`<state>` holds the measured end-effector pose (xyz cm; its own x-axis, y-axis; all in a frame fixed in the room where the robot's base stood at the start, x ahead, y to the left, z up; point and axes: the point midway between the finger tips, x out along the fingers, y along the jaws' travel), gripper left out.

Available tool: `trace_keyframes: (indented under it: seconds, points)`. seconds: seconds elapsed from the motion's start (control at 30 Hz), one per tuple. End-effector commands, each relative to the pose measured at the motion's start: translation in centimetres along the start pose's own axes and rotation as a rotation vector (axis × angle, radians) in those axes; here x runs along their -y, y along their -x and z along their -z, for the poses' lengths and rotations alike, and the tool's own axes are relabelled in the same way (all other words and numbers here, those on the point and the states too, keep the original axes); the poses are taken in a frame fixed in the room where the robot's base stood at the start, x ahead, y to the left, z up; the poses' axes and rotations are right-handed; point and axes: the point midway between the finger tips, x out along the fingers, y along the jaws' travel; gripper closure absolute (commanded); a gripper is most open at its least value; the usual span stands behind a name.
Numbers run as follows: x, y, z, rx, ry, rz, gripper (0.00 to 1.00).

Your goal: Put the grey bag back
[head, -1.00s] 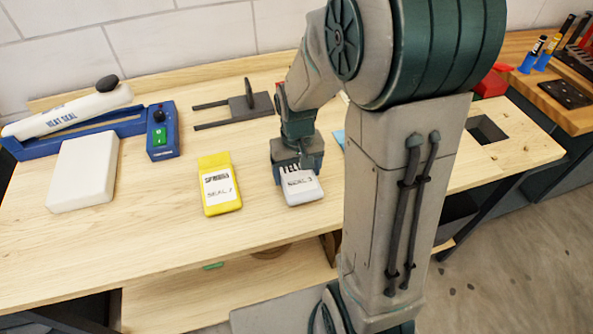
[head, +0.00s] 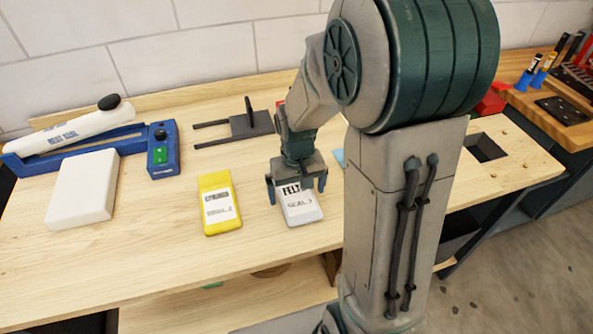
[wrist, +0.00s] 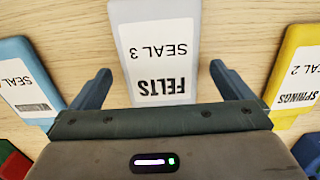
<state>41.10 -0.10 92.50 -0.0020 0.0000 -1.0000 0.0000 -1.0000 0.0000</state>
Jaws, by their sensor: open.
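The grey bag (head: 299,206), labelled FELTS SEAL 3, lies flat on the wooden bench. In the wrist view the grey bag (wrist: 154,48) lies between and ahead of my two fingers. My gripper (head: 297,191) is open and empty over the bag's far end, one finger on each side with gaps between. It also shows in the wrist view (wrist: 160,80). Whether the fingers reach down to the bench I cannot tell.
A yellow bag (head: 219,204) lies left of the grey one. A blue bag (wrist: 28,84) shows in the wrist view. A heat sealer (head: 75,140), white block (head: 84,188) and dark forked tool (head: 240,126) stand further left. Bench front is clear.

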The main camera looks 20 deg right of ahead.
Motion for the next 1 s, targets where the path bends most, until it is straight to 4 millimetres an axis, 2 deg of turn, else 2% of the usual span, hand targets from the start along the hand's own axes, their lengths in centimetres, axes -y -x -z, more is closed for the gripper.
trace_keyframes:
  seconds: [0.2, 0.4, 0.67, 0.77, 1.0]
  points:
    - [0.0, 4.8, 0.1, -0.009, 0.0, 0.0, 0.0]
    - [0.0, 8.7, 0.1, -0.006, 0.0, 0.0, 0.0]
    - [0.0, 11.2, -0.2, -0.008, 0.0, 0.0, 0.0]
    - [0.0, 11.9, -1.4, -0.031, 0.0, -0.001, 0.0]
    - [0.0, 13.3, -7.0, -0.15, -0.003, -0.002, 0.0]
